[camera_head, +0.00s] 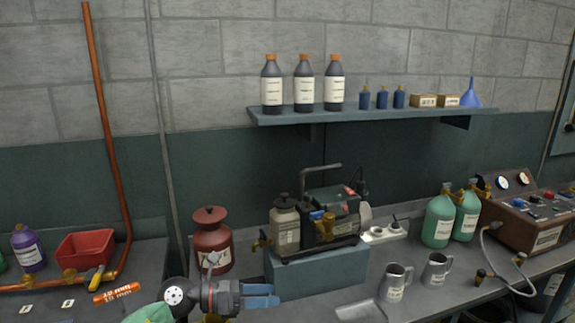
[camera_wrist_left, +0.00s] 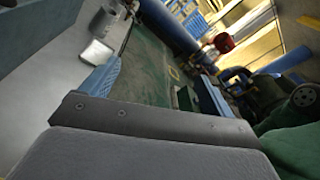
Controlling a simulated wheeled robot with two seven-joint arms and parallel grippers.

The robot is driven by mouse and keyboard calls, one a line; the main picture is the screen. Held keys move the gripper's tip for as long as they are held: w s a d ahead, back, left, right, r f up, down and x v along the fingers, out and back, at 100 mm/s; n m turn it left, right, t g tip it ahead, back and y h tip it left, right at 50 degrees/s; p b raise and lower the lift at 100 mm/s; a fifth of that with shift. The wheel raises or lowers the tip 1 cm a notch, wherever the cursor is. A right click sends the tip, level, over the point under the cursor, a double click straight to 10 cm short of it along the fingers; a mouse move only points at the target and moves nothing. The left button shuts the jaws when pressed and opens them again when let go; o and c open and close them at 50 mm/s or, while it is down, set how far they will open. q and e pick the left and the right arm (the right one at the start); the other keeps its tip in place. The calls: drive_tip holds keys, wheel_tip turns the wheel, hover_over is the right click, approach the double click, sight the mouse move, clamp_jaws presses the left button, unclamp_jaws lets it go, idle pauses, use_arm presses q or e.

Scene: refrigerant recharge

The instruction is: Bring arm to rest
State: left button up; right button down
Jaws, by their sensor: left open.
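My left gripper (camera_head: 274,295) reaches in from the bottom left in the head view, its blue fingers pointing right. It is open and nothing shows between the fingers. It is in front of the blue-grey block (camera_head: 318,272) under the pump, and right of and below the dark red canister (camera_head: 211,240). My right gripper is in neither view.
The pump (camera_head: 330,215) stands on the block. Two metal mugs (camera_head: 395,282) (camera_head: 436,269) stand right of the gripper. Green bottles (camera_head: 439,219) and a gauge unit (camera_head: 530,214) are farther right.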

use_arm(q)
drive_tip(key=a+r+n+t+y, duration=0.1)
drive_tip(key=a+n+t+y, duration=0.15)
drive_tip(key=n+t, duration=0.75)
drive_tip(key=a+r+n+t+y, duration=0.2)
drive_tip(key=a+n+t, duration=0.2)
drive_tip(key=n+t, duration=0.55)
drive_tip(key=s+a+f+n+g+y, duration=0.25)
drive_tip(key=a+f+n+y, duration=0.35)
drive_tip(key=n, duration=0.3)
drive_tip(key=s+a+f+n+g+y, duration=0.1)
drive_tip(key=a+f+n+g+y, duration=0.2)
drive_tip(key=f+n+y, duration=0.5)
drive_tip(key=s+f+n+g+h, duration=0.1)
drive_tip(key=s+f+n+g, duration=0.3)
drive_tip(key=s+f+g, duration=0.6)
drive_tip(key=s+f+n+g+h, duration=0.1)
drive_tip(key=s+f+n+g, duration=0.45)
drive_tip(key=s, duration=0.95)
drive_tip(key=s+d+f+m, duration=0.1)
drive_tip(key=d+f, duration=0.1)
drive_tip(key=f, duration=1.5)
drive_tip(key=s+d+f+m, duration=0.1)
drive_tip(key=s+d+f, duration=0.1)
drive_tip(key=f, duration=1.6)
drive_tip(key=shift+s+f, duration=0.25)
drive_tip(key=shift+h, duration=0.25)
